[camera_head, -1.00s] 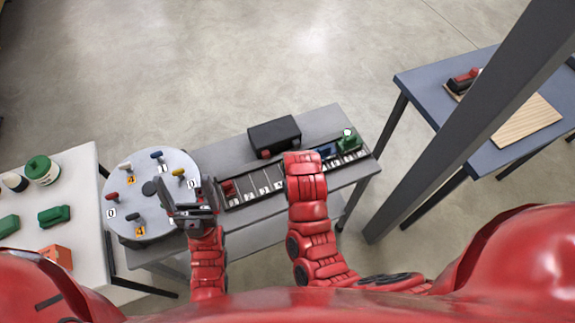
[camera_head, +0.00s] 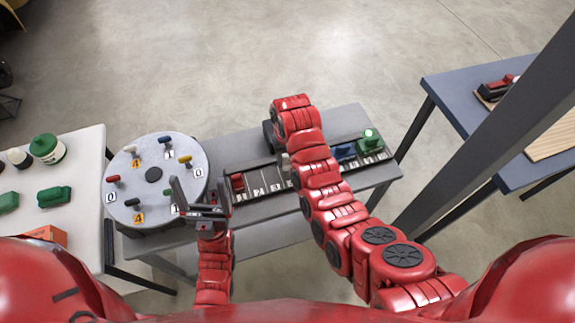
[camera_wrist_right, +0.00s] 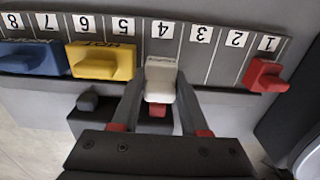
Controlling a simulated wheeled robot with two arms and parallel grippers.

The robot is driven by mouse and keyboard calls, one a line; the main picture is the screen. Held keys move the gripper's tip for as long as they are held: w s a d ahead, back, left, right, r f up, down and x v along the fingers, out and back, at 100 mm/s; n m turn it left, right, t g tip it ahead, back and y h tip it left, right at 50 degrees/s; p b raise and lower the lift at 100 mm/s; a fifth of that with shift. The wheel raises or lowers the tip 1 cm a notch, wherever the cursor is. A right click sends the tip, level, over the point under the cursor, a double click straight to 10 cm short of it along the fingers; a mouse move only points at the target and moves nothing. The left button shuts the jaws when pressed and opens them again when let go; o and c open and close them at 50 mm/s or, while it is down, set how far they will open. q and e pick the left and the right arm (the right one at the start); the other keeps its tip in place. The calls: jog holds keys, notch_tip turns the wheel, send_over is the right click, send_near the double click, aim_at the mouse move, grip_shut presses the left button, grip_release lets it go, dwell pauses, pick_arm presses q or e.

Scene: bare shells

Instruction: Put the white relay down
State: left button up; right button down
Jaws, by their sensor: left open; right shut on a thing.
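The white relay (camera_wrist_right: 160,80) is held in my right gripper (camera_wrist_right: 160,104), whose dark fingers stand on either side of it in the right wrist view. It is at the slot marked 4 of the numbered rail (camera_wrist_right: 200,45); I cannot tell whether it touches the rail. My left gripper (camera_head: 197,190) is open and empty at the right edge of the grey round plate (camera_head: 150,205).
On the rail, a yellow relay (camera_wrist_right: 102,62) and a blue relay (camera_wrist_right: 30,60) sit left of the white one, a red one (camera_wrist_right: 265,75) at slot 1. Slots 2 and 3 are bare. A green piece (camera_head: 370,140) sits at the rail's far right. A black box (camera_wrist_right: 95,112) stands close by.

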aim_at(287, 166)
notch_tip(287, 166, down, 3)
jog(key=shift+s+r+p, duration=0.1)
jog(key=shift+r+p, duration=0.05)
jog(key=shift+p, duration=0.8)
jog(key=shift+f, duration=0.25)
jog(key=shift+f, duration=0.1)
jog(key=shift+f, duration=0.15)
jog(key=c, duration=0.7)
grip_release()
